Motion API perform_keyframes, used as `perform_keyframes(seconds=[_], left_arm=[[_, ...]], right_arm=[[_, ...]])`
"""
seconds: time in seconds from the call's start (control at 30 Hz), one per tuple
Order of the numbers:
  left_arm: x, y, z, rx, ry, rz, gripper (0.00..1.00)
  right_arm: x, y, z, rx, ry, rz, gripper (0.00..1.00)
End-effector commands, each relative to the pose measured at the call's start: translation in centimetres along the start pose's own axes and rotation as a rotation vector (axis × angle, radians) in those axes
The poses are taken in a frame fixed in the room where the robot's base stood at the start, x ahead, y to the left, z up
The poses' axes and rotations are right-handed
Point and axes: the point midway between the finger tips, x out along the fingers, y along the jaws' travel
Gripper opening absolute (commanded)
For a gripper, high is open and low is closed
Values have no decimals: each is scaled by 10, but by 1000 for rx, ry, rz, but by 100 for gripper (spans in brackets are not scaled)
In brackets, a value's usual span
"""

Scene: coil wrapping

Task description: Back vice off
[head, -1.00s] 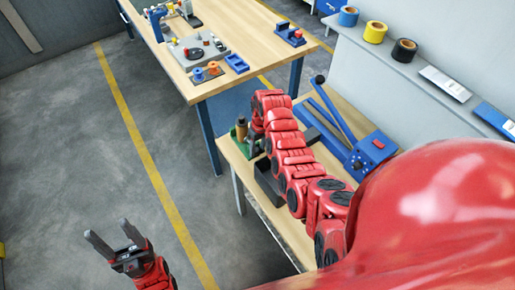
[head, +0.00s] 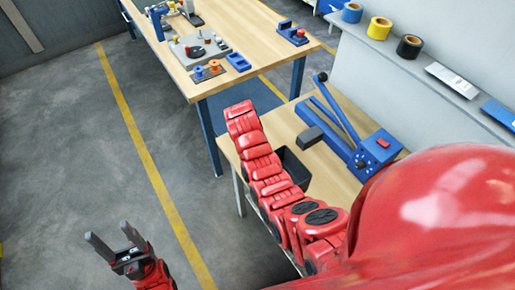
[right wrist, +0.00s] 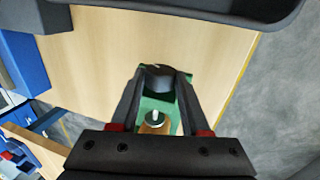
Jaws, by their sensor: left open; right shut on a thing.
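A green vice (right wrist: 152,104) with a dark round knob (right wrist: 158,77) shows in the right wrist view, on the wooden bench top. My right gripper (right wrist: 162,82) is shut on the knob, one finger on each side. A copper-brown round piece with a pale pin (right wrist: 153,119) sits by the green body, between the fingers and partly hidden by the gripper. In the head view my right arm hides the vice and the right gripper. My left gripper (head: 116,250) is open and empty above the floor at lower left.
A black bin (head: 304,180) stands beside my right arm; its rim shows in the right wrist view (right wrist: 180,18). A blue lever tool (head: 345,130) is on the same bench. Another bench (head: 255,45) holds fixtures farther back. Tape rolls (head: 379,28) line a shelf.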

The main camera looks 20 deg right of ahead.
Motion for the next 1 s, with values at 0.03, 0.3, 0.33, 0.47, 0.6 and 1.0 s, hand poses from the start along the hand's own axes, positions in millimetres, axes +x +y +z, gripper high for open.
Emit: perform_keyframes(seconds=[0.03, 0.3, 0.33, 0.47, 0.6, 1.0], left_arm=[[0, 0, 0, 0, 0, 0, 62], [0, 0, 0, 0, 0, 0, 62], [0, 0, 0, 0, 0, 0, 62], [0, 0, 0, 0, 0, 0, 62], [-5, 0, 1, 0, 0, 0, 62], [42, -2, -7, 0, 0, 0, 62]], right_arm=[[1, -1, 1, -2, -3, -2, 52], [0, 0, 0, -1, -1, -1, 77], [0, 0, 0, -1, -1, -1, 77], [0, 0, 0, -1, 0, -1, 77], [-6, 0, -1, -1, 2, 0, 77], [-91, 2, 0, -1, 0, -4, 77]])
